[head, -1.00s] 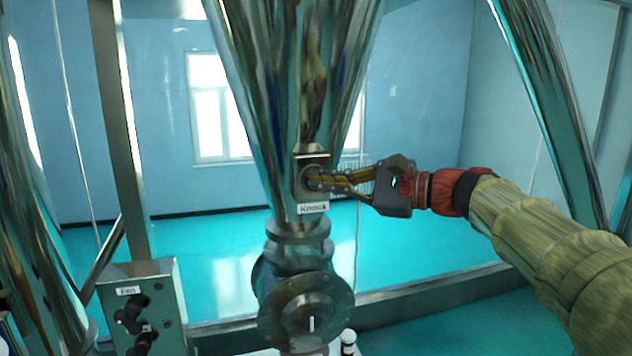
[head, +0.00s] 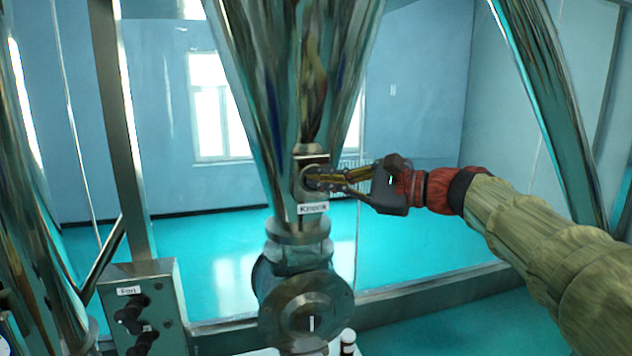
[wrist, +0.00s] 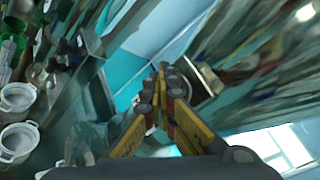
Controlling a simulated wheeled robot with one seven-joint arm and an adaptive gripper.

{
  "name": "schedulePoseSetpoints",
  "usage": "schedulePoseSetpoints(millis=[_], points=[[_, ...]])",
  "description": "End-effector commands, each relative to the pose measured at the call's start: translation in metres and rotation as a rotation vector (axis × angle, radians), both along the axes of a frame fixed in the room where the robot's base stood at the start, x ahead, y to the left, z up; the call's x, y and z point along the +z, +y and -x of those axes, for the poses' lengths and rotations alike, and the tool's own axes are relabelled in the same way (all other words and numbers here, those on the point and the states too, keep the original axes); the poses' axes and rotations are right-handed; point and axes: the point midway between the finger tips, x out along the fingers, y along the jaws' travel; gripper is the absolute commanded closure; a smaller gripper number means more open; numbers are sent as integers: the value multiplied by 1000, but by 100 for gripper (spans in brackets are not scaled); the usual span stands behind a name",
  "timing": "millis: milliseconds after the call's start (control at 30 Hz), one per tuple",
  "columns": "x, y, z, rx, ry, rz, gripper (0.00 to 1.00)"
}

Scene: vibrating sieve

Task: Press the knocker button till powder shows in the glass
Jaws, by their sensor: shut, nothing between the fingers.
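The knocker box (head: 312,178), with a label (head: 312,209) below it that seems to read "Knock", sits on the lower part of a shiny metal cone (head: 262,110). My gripper (head: 316,181) is shut and empty, its fingertips at the front of the box, over the button. The fingertips hide the button, so I cannot tell whether it is pressed in. The wrist view also shows the closed fingers (wrist: 166,80). Below the cone is a round flanged fitting (head: 308,312) with a small light slot in its middle; I cannot make out any powder there.
A small white-capped bottle (head: 347,340) is below the flange. Metal legs (head: 548,110) frame the cone. White pots (wrist: 18,140) show at left in the wrist view.

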Motion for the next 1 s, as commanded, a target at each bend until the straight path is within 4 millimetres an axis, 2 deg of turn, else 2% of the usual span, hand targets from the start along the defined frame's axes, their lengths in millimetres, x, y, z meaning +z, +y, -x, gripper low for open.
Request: schedulePoseSetpoints(millis=[1000], points=[[-1,2,-9,-1,2,0,100]])
